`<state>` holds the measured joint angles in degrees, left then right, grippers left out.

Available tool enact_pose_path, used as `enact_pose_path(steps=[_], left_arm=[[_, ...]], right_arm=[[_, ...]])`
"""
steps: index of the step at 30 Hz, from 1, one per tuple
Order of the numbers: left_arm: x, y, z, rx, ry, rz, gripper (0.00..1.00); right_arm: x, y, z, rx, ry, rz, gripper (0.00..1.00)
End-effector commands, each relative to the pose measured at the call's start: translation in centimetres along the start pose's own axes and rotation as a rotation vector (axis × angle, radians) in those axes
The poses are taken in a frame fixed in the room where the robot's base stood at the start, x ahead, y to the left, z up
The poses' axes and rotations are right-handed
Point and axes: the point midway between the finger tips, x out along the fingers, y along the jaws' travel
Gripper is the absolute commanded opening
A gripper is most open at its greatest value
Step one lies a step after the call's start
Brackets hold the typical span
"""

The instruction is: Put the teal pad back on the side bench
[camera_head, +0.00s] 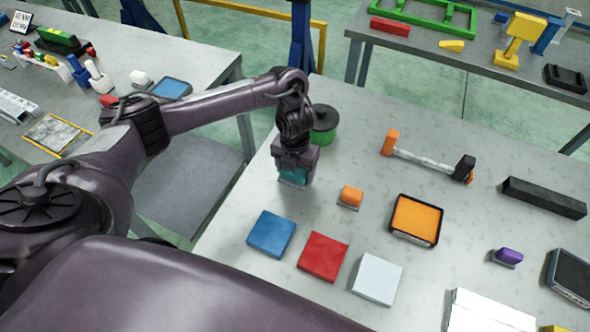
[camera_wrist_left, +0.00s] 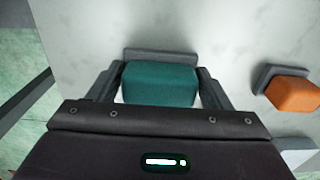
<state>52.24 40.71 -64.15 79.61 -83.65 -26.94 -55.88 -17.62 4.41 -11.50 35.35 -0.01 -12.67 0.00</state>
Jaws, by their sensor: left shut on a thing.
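The teal pad (camera_wrist_left: 160,84) is a small teal block with a grey plate along its far side. My left gripper (camera_wrist_left: 160,88) is shut on it, one finger at each side. In the head view the left gripper (camera_head: 295,176) points down over the left part of the near table (camera_head: 365,130), and a little teal shows under it. I cannot tell whether the pad touches the tabletop. The side bench is not certain; a grey bench (camera_head: 215,52) stands at the left. My right gripper is not in view.
An orange pad (camera_head: 350,196) sits just right of the gripper, and a green spool (camera_head: 325,125) stands behind it. Blue (camera_head: 271,234), red (camera_head: 323,257) and white (camera_head: 377,279) squares lie in front. The left bench holds a blue tray (camera_head: 172,88) and several small items.

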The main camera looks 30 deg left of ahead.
Motion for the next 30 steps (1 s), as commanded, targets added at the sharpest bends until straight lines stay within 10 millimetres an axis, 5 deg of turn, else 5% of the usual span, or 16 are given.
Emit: enact_pose_path(steps=[7, 8, 12, 23, 30], left_arm=[[0.4, 0.0, 0.0, 0.000, -0.001, -0.001, 0.44], [0.3, 0.0, 0.0, 0.000, 0.000, 0.000, 0.76], [0.2, 0.0, 0.0, -0.001, 0.000, 0.000, 0.94], [-0.4, 0.0, 0.0, -0.001, 0.000, 0.000, 0.94], [-4.6, 0.1, 0.2, 0.002, -0.007, 0.002, 0.94]], right_arm=[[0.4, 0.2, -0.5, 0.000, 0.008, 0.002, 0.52], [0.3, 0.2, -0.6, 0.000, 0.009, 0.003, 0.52], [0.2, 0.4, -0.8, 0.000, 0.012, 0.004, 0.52], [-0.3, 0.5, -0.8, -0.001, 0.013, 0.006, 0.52], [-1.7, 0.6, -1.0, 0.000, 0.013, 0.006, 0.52]])
